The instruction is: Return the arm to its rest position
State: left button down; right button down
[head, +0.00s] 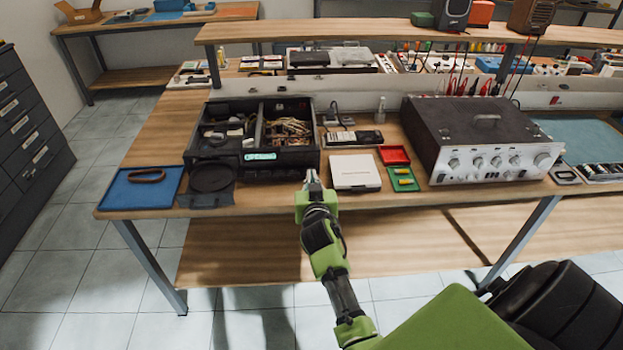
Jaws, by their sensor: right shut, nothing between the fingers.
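My right arm reaches from the lower right up to the front edge of the workbench (258,208). My right gripper (311,177) is at its tip, shut and empty. It is at the bench's front edge, just in front of the open black device (254,160) and left of a white box (355,172). My left gripper is not in the head view.
A blue tray (117,193) with a dark belt and a black round part (210,178) lie at the front left. A silver hi-fi amplifier (485,160) stands at the right. Small red (393,155) and green (403,182) trays sit between. Tiled floor in front is open.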

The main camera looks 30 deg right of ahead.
jog(key=s+a+f+n+g+y, duration=0.1)
jog(key=s+a+f, duration=0.15)
jog(key=f, duration=0.45)
jog(key=s+a+f+n+g+y, duration=0.1)
jog(key=a+f+y, duration=0.1)
jog(key=a+f, duration=0.35)
jog(key=s+a+f+n+g+y, duration=0.1)
jog(key=s+f+n, duration=0.1)
jog(key=f, duration=0.6)
jog(key=s+a+f+n+g+y, duration=0.1)
jog(key=s+a+f, duration=0.2)
jog(key=s+f, duration=0.35)
jog(key=s+a+f+n+g+y, duration=0.1)
jog(key=s+a+f+g, duration=0.1)
jog(key=s+f, duration=0.45)
jog(key=s+f+g, duration=0.2)
jog(key=s+f, duration=0.4)
jog(key=s, duration=0.6)
jog(key=s+a+f+n+g+y, duration=0.1)
jog(key=s+f, duration=0.5)
jog(key=s, duration=0.6)
jog(key=s+a+f+n+g, duration=0.1)
jog(key=s+f+g, duration=0.2)
jog(key=s, duration=0.9)
notch_tip(320, 180, down, 3)
jog(key=shift+f+y, duration=0.1)
jog(key=shift+y, duration=0.2)
jog(key=shift+w+n, duration=0.15)
jog(key=shift+n, duration=0.15)
